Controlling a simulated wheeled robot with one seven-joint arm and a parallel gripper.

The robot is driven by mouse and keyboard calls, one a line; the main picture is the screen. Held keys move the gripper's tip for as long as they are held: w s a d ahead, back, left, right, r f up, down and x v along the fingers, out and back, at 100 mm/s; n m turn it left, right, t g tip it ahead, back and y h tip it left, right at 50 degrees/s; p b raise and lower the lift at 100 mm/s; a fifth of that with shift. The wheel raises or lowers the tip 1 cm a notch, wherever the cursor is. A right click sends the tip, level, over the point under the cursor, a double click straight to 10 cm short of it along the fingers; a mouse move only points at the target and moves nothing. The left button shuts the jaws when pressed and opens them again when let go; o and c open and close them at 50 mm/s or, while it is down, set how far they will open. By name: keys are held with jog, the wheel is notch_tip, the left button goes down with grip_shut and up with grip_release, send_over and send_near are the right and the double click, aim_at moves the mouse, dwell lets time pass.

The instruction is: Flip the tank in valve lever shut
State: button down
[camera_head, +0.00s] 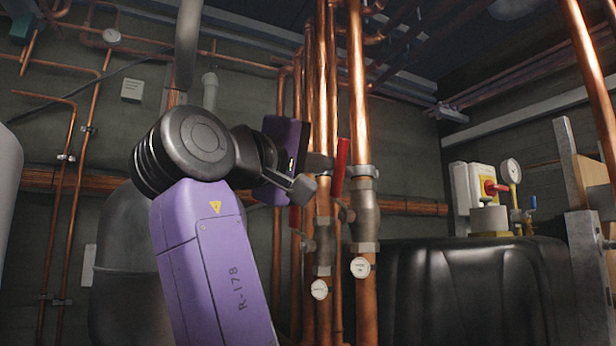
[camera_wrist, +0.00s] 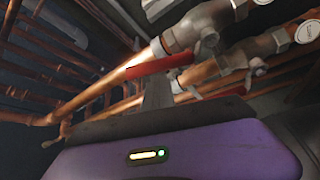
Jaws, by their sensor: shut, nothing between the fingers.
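Two valves sit on copper pipes, with round white tags below them. The right valve (camera_head: 365,215) has a red lever (camera_head: 341,165) pointing up along its pipe; the left valve (camera_head: 323,245) has a red lever (camera_head: 295,217) partly hidden behind my gripper. The tag lettering is too small to tell which is the tank in valve. My gripper (camera_head: 304,188) is shut and empty, just left of the right valve's lever. In the wrist view the gripper fingers (camera_wrist: 157,92) reach up to one red lever (camera_wrist: 160,65); I cannot tell whether they touch. Another red lever (camera_wrist: 234,86) is to the right.
Vertical copper pipes (camera_head: 357,90) stand close around the valves. A black tank (camera_head: 460,290) is at the right, with a pressure gauge (camera_head: 511,171) and a red-and-yellow switch (camera_head: 490,187) above it. A grey cylinder (camera_head: 122,270) stands behind my arm.

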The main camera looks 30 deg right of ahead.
jog(key=s+f+m+g+h+b, duration=0.6)
jog(key=m+b, duration=0.3)
jog(key=m, duration=0.6)
jog(key=shift+s+d+f+g+b, duration=0.15)
jog(key=shift+d+f+g+b, duration=0.2)
jog(key=shift+f, duration=0.5)
jog(key=shift+a, duration=0.1)
